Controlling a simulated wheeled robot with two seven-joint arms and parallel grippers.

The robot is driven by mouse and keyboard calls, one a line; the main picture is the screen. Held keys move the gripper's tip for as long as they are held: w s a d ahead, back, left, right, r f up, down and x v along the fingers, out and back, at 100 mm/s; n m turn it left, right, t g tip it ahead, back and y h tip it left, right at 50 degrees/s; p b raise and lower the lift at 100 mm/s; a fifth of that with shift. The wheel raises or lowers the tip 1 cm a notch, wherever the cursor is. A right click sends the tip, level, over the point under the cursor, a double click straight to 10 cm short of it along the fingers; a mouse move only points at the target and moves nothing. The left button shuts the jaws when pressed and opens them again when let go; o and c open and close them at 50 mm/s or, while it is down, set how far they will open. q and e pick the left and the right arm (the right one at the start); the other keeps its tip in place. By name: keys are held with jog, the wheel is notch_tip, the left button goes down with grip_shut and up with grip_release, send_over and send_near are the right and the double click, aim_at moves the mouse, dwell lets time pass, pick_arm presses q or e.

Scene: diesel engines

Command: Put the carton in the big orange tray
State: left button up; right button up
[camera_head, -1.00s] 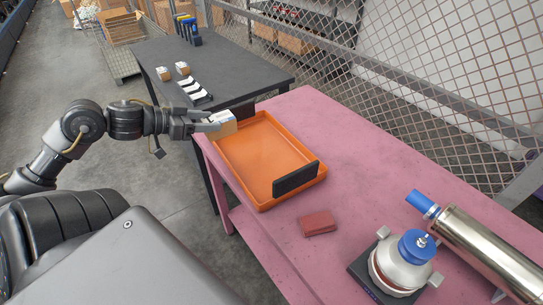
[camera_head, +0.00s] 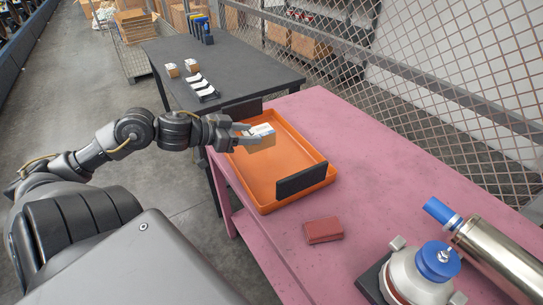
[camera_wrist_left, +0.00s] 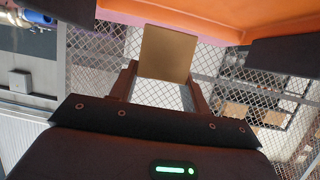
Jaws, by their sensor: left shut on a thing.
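The carton (camera_head: 262,140) is a small brown box with a white top. My left gripper (camera_head: 247,136) is shut on it and holds it over the far left part of the big orange tray (camera_head: 250,185). I cannot tell from the head view how high it is above the tray floor. In the left wrist view the carton (camera_wrist_left: 168,53) shows as a plain brown face between the fingers (camera_wrist_left: 160,85), with the orange tray (camera_wrist_left: 200,12) along the top edge. The tray's inside is otherwise empty. My right gripper is not in view.
The tray stands on a pink table (camera_head: 375,180) with a black panel (camera_head: 301,181) at its near end. A red block (camera_head: 323,230), a blue-topped metal part (camera_head: 425,272) and a steel cylinder (camera_head: 500,260) lie nearer. A dark table (camera_head: 245,75) holds small boxes. A mesh fence (camera_head: 430,75) runs behind.

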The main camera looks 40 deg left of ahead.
pick_arm(q)
jog(key=w+d+f, duration=0.1)
jog(key=f, duration=0.1)
jog(key=w+d+f, duration=0.1)
jog(key=d+f, duration=0.1)
jog(key=w+d+f+b, duration=0.1)
jog(key=d+f, duration=0.1)
jog(key=shift+w, duration=0.3)
jog(key=shift+f, duration=0.1)
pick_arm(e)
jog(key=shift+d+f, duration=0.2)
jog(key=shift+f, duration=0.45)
pick_arm(q)
jog(key=f, duration=0.3)
jog(key=shift+w+d+b, duration=0.2)
jog(key=shift+d+b, duration=0.1)
jog(key=shift+f, duration=0.3)
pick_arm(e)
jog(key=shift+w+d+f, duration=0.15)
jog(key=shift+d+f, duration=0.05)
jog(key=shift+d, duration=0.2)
pick_arm(q)
jog(key=shift+f, duration=0.1)
jog(key=o, duration=1.1)
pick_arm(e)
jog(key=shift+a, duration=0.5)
